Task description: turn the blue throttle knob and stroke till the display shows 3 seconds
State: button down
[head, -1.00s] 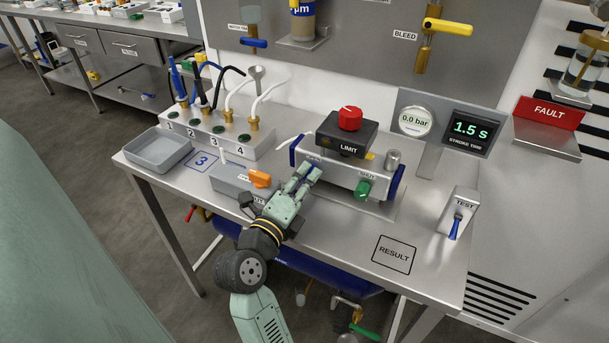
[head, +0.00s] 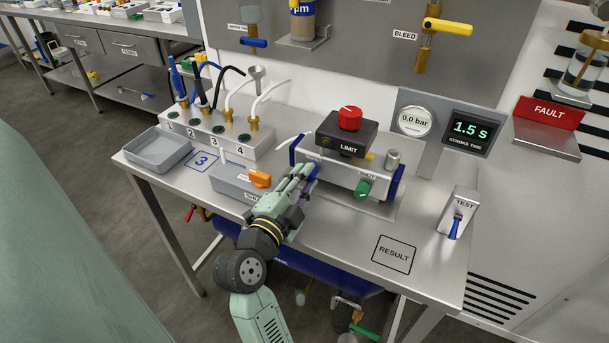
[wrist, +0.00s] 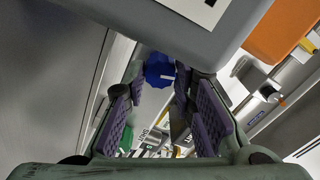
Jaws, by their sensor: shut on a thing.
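The blue throttle knob (wrist: 157,69) shows between my fingertips in the wrist view. In the head view my fingers largely hide it at the left front of the metal valve block. My gripper (head: 304,174) is shut on this knob, coming in from the front left; it also shows in the wrist view (wrist: 161,82). The stroke time display (head: 471,130) reads 1.5 s. The TEST switch (head: 456,223), with a blue lever, stands at the right of the bench.
A green knob (head: 363,189) is on the block's right front, below a red knob (head: 349,118) on the LIMIT box. The grey box with an orange switch (head: 260,179) is close beside my gripper. The gauge (head: 414,120) reads 0.0 bar. The bench around RESULT (head: 395,254) is clear.

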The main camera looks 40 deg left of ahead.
jog(key=shift+n, duration=0.3)
jog(key=c, duration=1.6)
grip_release()
jog(key=v, duration=1.2)
